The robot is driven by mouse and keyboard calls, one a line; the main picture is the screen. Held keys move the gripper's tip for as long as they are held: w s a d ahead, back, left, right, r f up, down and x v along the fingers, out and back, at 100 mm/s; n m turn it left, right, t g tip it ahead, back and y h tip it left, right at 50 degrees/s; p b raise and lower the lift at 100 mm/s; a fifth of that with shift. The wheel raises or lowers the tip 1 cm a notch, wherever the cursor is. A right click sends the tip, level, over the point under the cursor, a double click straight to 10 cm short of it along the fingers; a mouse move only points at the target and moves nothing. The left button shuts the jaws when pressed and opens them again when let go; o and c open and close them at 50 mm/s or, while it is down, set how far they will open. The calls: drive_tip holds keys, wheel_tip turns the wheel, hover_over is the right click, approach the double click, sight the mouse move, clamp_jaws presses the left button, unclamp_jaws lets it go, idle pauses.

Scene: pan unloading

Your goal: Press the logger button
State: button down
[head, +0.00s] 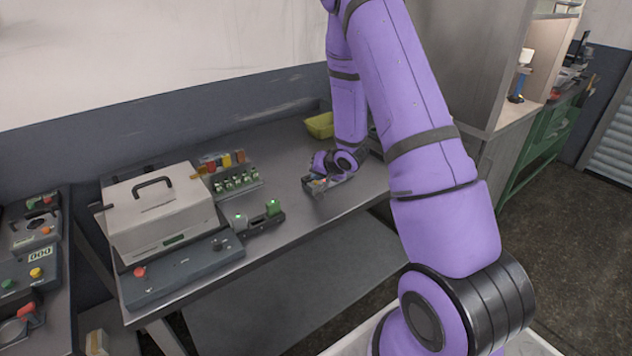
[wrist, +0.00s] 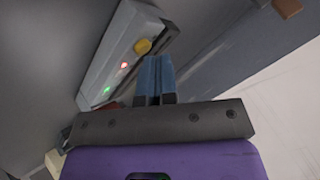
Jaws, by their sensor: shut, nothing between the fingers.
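A grey box-shaped device with a yellow button (wrist: 142,46), probably the logger (wrist: 112,50), lies ahead of my gripper (wrist: 158,62) in the wrist view. A red light and a green light glow on its face. My gripper's blue fingers are shut and empty, with their tips just below and right of the yellow button. I cannot tell whether they touch the device. In the head view my gripper (head: 317,184) is low over the bench, at a small grey device (head: 345,181) that it partly covers; the button is not clear there.
On the bench (head: 290,150) stand a lidded pale box (head: 155,215) with a black handle, a rack (head: 238,184) of small parts and a small unit with green lights (head: 260,218). A yellow bin (head: 320,125) is at the back.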

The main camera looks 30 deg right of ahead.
sight(318, 181)
drive_tip(key=shift+f, duration=0.15)
idle(0.3)
drive_tip(key=shift+r, duration=0.9)
drive_tip(key=shift+r, duration=3)
